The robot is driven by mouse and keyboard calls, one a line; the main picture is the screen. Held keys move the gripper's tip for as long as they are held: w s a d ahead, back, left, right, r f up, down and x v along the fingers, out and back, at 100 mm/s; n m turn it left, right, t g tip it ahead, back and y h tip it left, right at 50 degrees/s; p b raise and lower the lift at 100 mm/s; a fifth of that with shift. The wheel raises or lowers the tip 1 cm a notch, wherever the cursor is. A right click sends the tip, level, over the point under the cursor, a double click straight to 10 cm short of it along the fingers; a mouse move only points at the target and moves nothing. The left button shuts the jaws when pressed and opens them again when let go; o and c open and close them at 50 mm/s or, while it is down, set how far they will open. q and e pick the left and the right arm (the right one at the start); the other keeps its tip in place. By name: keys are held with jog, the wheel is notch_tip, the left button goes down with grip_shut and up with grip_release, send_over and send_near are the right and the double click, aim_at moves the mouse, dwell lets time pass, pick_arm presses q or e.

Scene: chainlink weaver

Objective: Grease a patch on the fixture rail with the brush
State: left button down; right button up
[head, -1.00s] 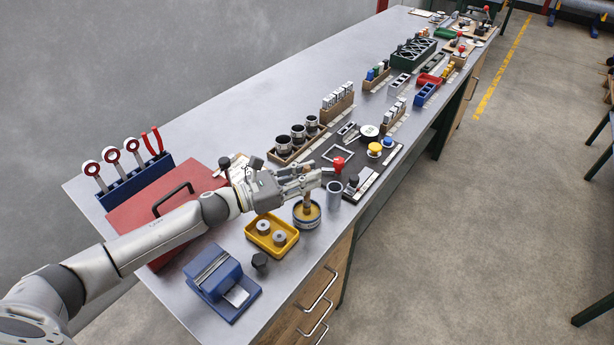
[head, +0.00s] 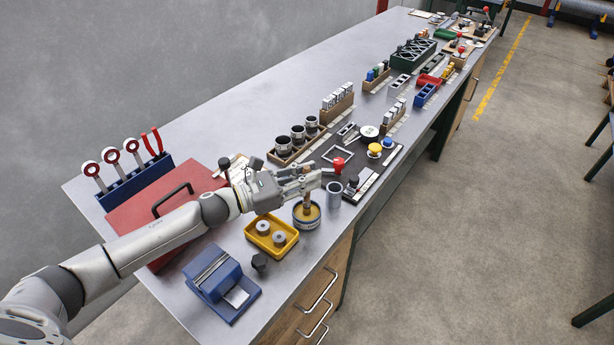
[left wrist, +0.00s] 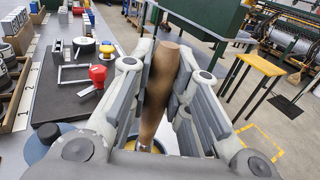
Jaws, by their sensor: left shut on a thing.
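My left gripper (head: 302,181) is shut on the wooden handle of the brush (left wrist: 160,90), which stands nearly upright between the fingers in the left wrist view. In the head view the lower part of the brush (head: 307,203) shows beneath the fingers, in the round tin of yellow grease (head: 306,221). The bristles are hidden. A dark fixture board (head: 375,170) with a square metal frame (head: 338,153) and a red knob (head: 338,164) lies just beyond the gripper. I cannot tell which part is the fixture rail. My right gripper is not in view.
A grey cup (head: 334,195) stands close beside the tin. A yellow tray (head: 271,247) with rollers, a blue block fixture (head: 222,285) and a black knob (head: 260,262) are nearer. A red toolbox (head: 150,215) lies under my arm. A wooden rack (head: 283,159) holds dark cups behind.

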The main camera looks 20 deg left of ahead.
pick_arm(q)
notch_tip(320, 180, up, 2)
jog(key=shift+p, duration=0.7)
jog(key=shift+r+p, duration=1.45)
jog(key=shift+r, duration=1)
jog(key=shift+f, duration=0.1)
